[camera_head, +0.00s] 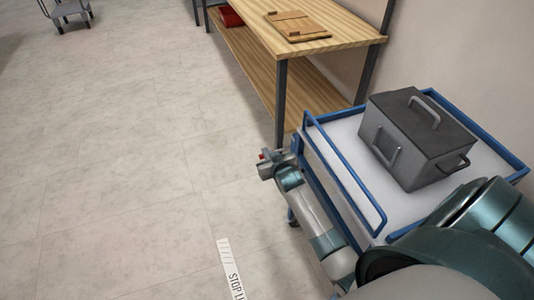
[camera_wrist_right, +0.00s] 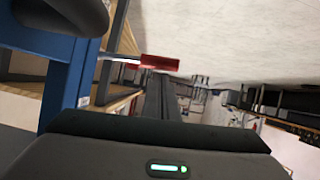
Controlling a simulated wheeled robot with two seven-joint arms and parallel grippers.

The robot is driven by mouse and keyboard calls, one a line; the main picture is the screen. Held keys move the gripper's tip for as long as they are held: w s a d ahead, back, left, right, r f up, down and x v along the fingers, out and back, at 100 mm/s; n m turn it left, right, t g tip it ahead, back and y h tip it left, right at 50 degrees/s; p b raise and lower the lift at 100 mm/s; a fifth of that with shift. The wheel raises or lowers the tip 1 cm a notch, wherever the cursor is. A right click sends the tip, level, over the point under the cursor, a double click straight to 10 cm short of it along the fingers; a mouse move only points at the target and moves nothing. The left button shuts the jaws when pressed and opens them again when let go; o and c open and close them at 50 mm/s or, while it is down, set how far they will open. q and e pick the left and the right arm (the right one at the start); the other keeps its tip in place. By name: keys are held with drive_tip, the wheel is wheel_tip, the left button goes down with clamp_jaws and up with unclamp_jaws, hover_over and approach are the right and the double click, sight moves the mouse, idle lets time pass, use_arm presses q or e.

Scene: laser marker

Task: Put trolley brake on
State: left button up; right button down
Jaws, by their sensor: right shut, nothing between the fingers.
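The trolley (camera_head: 346,172) has a blue tube frame and a pale top deck, and stands at the right of the head view. A red pedal (camera_wrist_right: 160,62) on a short metal stem sticks out from its blue frame (camera_wrist_right: 66,85) in the right wrist view. My right gripper (camera_head: 266,168) is low beside the trolley's left side, shut and empty. In the right wrist view its dark closed fingers (camera_wrist_right: 158,88) point at the red pedal, with the tips very near its underside in the picture. I cannot tell whether they touch. My left gripper is out of view.
A lidded grey metal box (camera_head: 415,137) sits on the trolley deck. A wooden workbench (camera_head: 337,31) with a lower shelf stands behind, with a wooden board (camera_head: 297,25) on it. Another cart (camera_head: 68,10) is far left. The floor left of the trolley is clear.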

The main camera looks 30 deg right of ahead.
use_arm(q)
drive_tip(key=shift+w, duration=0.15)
